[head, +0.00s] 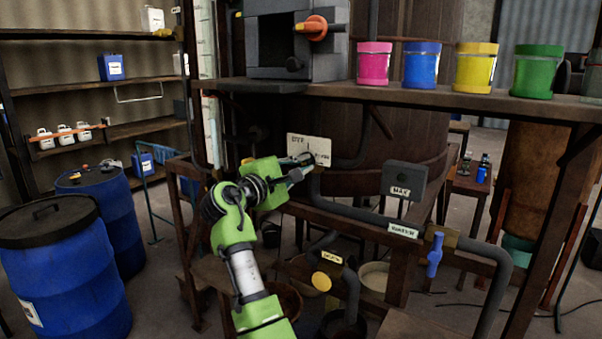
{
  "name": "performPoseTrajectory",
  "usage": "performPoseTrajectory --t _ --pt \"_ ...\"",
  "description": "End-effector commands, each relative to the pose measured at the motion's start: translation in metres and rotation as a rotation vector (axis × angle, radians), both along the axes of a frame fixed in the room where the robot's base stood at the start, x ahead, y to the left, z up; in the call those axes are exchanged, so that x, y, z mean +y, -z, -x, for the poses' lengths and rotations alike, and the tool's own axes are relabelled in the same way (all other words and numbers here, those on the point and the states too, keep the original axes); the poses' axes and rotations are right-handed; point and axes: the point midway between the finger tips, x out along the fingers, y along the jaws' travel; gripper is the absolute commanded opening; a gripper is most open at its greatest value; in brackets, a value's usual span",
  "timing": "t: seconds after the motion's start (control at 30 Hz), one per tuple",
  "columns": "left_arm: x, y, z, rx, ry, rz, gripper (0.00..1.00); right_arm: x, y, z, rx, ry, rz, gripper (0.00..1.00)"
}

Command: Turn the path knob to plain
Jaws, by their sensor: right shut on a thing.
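A pale label plate (297,142) with dark lettering is fixed below the shelf, in front of the large wooden vat. It seems to read DYE at the top and PLAIN lower right, with a line between. My right gripper (305,168) is at the plate's lower edge, at the end of my green arm coming up from the bottom. It is shut on the path knob, which is mostly hidden by the fingers. I cannot tell which way the knob points. My left gripper is not in view.
Pink, blue, yellow and green pots (476,70) stand on the shelf (400,96) above. A grey box (404,180), pipes and a blue-handled valve (435,255) are to the right. Blue drums (65,280) stand at left.

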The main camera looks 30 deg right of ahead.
Motion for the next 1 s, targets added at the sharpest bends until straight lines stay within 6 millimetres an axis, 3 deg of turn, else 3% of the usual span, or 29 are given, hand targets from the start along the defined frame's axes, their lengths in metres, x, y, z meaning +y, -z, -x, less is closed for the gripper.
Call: performPoseTrajectory --t 0.4,1.0 --pt "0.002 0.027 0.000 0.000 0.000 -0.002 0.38 0.000 0.004 0.000 -0.262 -0.002 -0.107 0.00" --pt "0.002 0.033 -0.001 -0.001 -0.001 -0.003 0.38 0.000 0.003 0.000 -0.343 -0.002 -0.140 0.00"
